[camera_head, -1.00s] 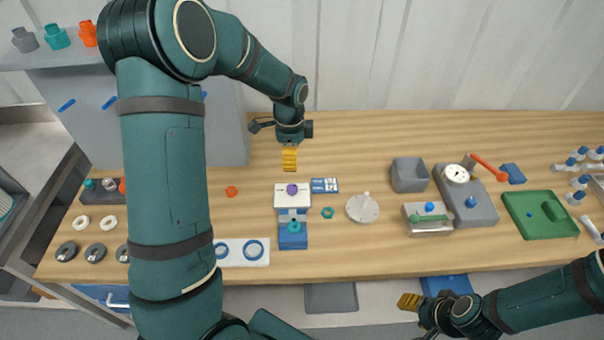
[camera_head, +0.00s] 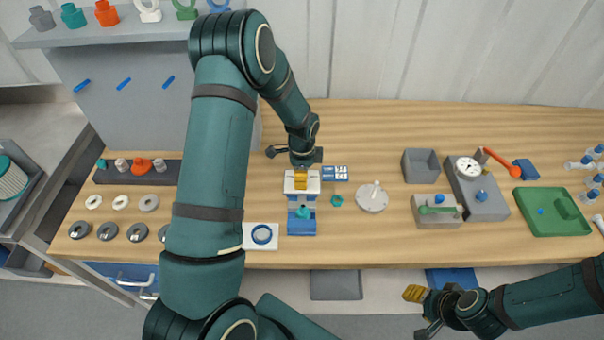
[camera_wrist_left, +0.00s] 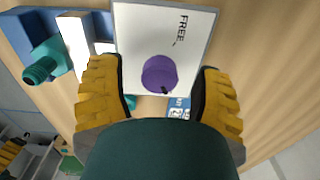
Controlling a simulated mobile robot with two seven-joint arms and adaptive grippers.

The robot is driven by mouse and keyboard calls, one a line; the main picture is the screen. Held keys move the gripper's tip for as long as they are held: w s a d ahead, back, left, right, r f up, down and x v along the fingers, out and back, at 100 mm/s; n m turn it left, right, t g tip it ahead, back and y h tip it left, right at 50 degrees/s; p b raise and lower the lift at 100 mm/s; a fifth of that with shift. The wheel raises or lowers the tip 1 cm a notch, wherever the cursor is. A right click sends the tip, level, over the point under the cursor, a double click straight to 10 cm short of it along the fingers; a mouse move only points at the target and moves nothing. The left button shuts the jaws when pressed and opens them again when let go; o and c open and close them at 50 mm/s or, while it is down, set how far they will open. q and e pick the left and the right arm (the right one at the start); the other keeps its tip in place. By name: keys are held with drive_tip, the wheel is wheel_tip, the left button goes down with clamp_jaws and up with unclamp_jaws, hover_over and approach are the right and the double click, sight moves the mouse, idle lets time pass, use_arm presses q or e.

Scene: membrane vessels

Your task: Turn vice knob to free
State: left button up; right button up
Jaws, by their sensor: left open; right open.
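The vice (camera_head: 301,223) stands near the bench's front edge, with a blue base, a teal part and a white plate (camera_head: 312,186). In the left wrist view the white plate (camera_wrist_left: 195,50) carries the printed word FREE and a round purple knob (camera_wrist_left: 158,73). A small dark mark on the knob lies on the side away from the word. My left gripper (camera_head: 300,181) is over the plate and hides the knob in the head view. In the left wrist view its open yellow fingers (camera_wrist_left: 160,85) stand either side of the knob, with gaps. My right gripper (camera_head: 413,293) is low, in front of the bench, open and empty.
A blue-white card (camera_head: 335,173) and a teal nut (camera_head: 337,201) lie right of the vice. A white round dish (camera_head: 372,197) and grey fixtures (camera_head: 436,211) stand farther right. Bare wood lies behind the card.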

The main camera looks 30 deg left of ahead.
use_arm(q)
drive_tip(key=shift+f, duration=0.15)
clamp_jaws()
